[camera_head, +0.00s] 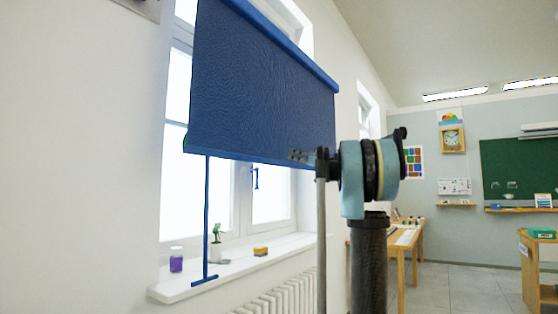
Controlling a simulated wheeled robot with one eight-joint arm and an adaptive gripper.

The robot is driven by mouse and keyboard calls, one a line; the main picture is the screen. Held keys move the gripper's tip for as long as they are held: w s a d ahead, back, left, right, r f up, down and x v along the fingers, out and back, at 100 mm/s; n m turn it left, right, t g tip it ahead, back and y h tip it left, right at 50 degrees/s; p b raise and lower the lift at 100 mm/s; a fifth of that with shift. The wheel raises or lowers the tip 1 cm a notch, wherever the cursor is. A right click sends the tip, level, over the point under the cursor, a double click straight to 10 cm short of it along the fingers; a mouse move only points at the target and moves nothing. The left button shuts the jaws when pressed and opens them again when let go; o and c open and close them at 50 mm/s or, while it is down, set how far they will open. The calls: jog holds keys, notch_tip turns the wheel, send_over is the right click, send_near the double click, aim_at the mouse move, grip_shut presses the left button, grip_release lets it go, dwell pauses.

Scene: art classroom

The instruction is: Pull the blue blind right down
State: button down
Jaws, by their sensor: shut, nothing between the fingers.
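The blue blind (262,90) hangs over the upper part of the window at the left and covers a good part of the panes. Its lower edge runs across the middle of the picture, with bright glass showing below. A thin blue pull (206,210) with a crossbar at its end hangs from the blind's left side down to the sill.

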aim_at(272, 153)
jog(key=shift+t, duration=0.3)
jog(key=x, duration=0.3)
jog(key=r+x, duration=0.1)
jog(key=x, duration=0.3)
jog(key=w+d+x, duration=0.1)
jog(key=x, duration=0.2)
jog(key=shift+r, duration=0.3)
notch_tip(272, 153, down, 2)
jog(key=shift+f, duration=1.05)
